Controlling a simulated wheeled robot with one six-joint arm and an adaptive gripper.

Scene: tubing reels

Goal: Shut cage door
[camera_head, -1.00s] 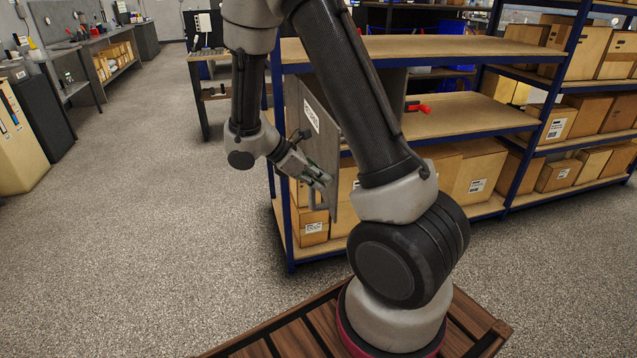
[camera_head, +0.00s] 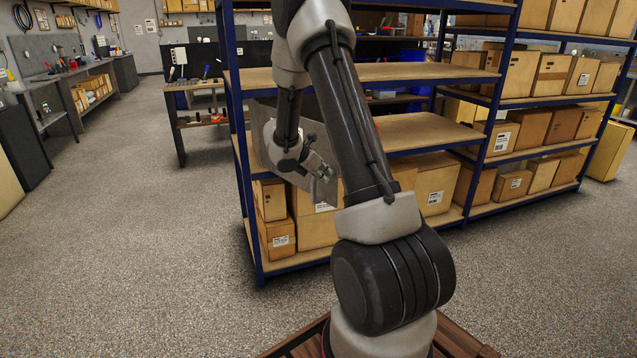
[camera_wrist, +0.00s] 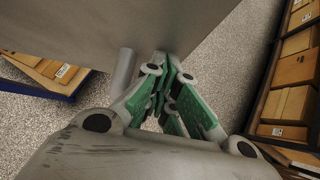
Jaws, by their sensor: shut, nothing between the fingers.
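The cage door is a flat grey panel (camera_head: 263,115) at the near left end of the blue-framed shelf rack, largely hidden behind my arm in the head view. In the wrist view the grey panel (camera_wrist: 120,25) fills the top, with a grey round bar (camera_wrist: 124,68) beside it, apparently its handle. My gripper (camera_head: 325,172) is in front of the door's lower part. In the wrist view my gripper (camera_wrist: 163,75) has its green-padded fingers together and empty, close to the panel's lower edge, right of the bar. I cannot tell whether they touch. The cage body is hidden by my arm.
The blue-framed rack (camera_head: 430,132) holds several cardboard boxes (camera_head: 436,185) on its lower shelf. A second rack with boxes (camera_head: 535,127) stands to the right. A workbench (camera_head: 195,87) stands behind at left. The speckled floor on the left is clear.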

